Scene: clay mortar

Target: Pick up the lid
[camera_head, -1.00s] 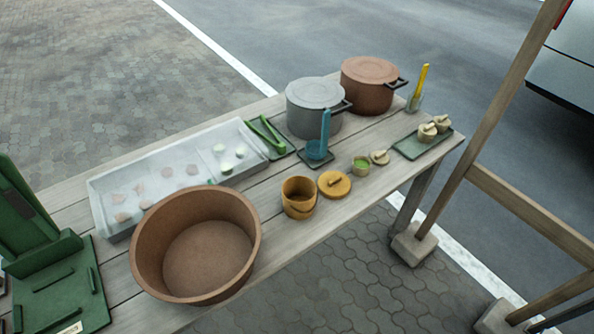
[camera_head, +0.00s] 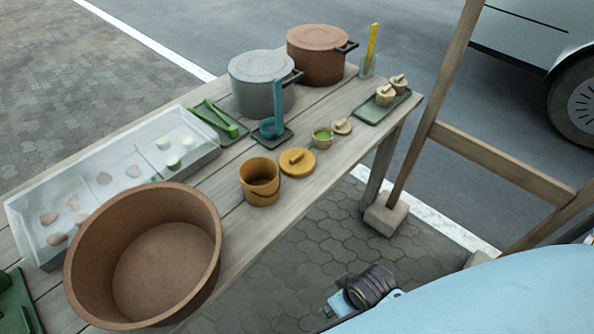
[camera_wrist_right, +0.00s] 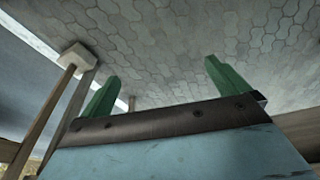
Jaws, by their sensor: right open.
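A round ochre lid (camera_head: 297,161) with a bar handle on top lies flat on the wooden table, right beside an open ochre pot (camera_head: 260,182). A smaller beige lid (camera_head: 341,126) lies on the table beside a little bowl with green contents (camera_head: 322,138). My right arm reaches in at the lower right of the head view, below and off the table's front edge, well away from both lids. In the right wrist view my right gripper (camera_wrist_right: 160,84) has its two green fingers wide apart, with only paving between them.
A large brown basin (camera_head: 75,255) and a clear tray (camera_head: 28,222) fill the table's left. Grey (camera_head: 262,68) and brown (camera_head: 318,38) pots stand at the back. A blue ladle (camera_head: 278,100) stands behind the ochre lid. A wooden frame post (camera_head: 437,100) rises at the right.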

